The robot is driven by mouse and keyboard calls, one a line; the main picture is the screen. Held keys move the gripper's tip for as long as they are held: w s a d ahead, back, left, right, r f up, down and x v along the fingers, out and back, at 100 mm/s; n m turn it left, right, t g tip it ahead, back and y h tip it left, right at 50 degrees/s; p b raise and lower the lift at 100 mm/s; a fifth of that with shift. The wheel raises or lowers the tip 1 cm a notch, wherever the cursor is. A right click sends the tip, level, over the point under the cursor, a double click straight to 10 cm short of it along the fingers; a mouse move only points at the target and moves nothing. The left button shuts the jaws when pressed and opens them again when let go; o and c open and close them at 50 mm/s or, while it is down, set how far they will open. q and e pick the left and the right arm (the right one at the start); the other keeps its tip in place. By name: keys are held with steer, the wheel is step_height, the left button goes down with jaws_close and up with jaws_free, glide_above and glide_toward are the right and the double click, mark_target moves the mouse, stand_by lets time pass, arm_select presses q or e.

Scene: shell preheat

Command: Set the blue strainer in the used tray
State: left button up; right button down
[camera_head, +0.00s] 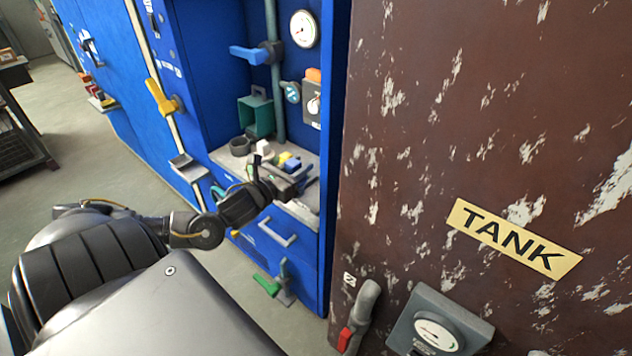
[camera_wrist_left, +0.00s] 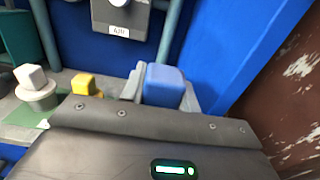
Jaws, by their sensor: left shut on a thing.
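My left gripper (camera_head: 295,178) reaches over the shelf of the blue cabinet. In the left wrist view its grey fingers (camera_wrist_left: 164,94) stand on either side of a blue block-like piece, which I take as the blue strainer (camera_wrist_left: 165,84). The gripper is shut on it. The strainer also shows in the head view (camera_head: 292,164), at the shelf's right side. Its lower part is hidden by the gripper, so I cannot tell whether it touches the shelf. I cannot make out which surface is the used tray. My right gripper is out of view.
On the shelf (camera_head: 228,160) are a yellow piece (camera_wrist_left: 83,84), a white cube (camera_wrist_left: 30,76) on a grey round base, a dark cup (camera_head: 240,146) and a teal box (camera_head: 256,117). A brown tank (camera_head: 430,130) stands close on the right. A vertical pipe (camera_head: 273,60) runs behind.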

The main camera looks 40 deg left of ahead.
arm_select(q)
steer(key=w+f, duration=0.6)
steer(key=w, duration=0.1)
steer(key=shift+a+f, duration=0.3)
steer(key=shift+a, duration=0.15)
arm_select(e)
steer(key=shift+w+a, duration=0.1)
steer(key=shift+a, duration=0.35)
arm_select(q)
steer(key=f, duration=0.3)
steer(key=shift+w+f, duration=0.3)
steer(key=shift+w, duration=0.05)
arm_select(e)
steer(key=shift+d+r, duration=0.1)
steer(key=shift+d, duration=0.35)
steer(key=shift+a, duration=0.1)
arm_select(q)
steer(key=shift+f, duration=0.15)
steer(key=o, duration=1)
steer(key=shift+c, duration=0.2)
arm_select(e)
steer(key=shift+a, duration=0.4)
